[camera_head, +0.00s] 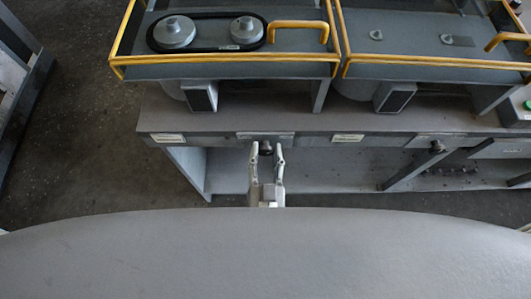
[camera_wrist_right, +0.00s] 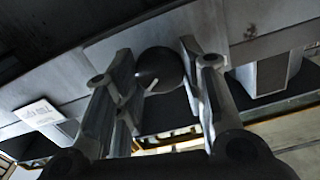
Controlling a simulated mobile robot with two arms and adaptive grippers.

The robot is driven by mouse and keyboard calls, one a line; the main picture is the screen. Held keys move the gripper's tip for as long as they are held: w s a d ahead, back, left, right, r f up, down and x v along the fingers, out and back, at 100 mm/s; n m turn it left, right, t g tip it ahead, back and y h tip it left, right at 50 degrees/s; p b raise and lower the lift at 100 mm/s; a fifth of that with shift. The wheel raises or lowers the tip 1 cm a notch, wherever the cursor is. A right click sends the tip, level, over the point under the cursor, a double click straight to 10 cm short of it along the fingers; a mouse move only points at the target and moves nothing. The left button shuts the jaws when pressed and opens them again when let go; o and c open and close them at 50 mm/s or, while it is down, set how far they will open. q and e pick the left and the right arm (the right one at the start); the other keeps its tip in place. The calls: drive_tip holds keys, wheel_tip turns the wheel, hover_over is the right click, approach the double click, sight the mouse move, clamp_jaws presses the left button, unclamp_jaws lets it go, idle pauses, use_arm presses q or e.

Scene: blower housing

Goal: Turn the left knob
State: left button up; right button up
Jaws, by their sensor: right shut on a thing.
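The left knob (camera_head: 266,147) is a small dark round knob on the grey front rail of the housing. It sits between the fingertips of my right gripper (camera_head: 267,152), which is shut on it. In the right wrist view the knob (camera_wrist_right: 160,70) is a black disc with a pale mark line, with a finger of my right gripper (camera_wrist_right: 157,58) on either side. The fingers partly hide its sides. A second dark knob (camera_head: 437,146) is on the rail further right, apart from the gripper. My left gripper is not in view.
The grey rail (camera_head: 215,139) carries pale labels. Above it, yellow handrails (camera_head: 225,60) edge the upper deck, which holds two round pulleys (camera_head: 173,32) in a black belt. Below is a grey shelf (camera_head: 330,170). Dark floor (camera_head: 80,150) lies open at left.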

drive_tip(key=m, duration=1)
drive_tip(key=shift+m, duration=0.3)
idle(0.5)
drive_tip(key=o, duration=1)
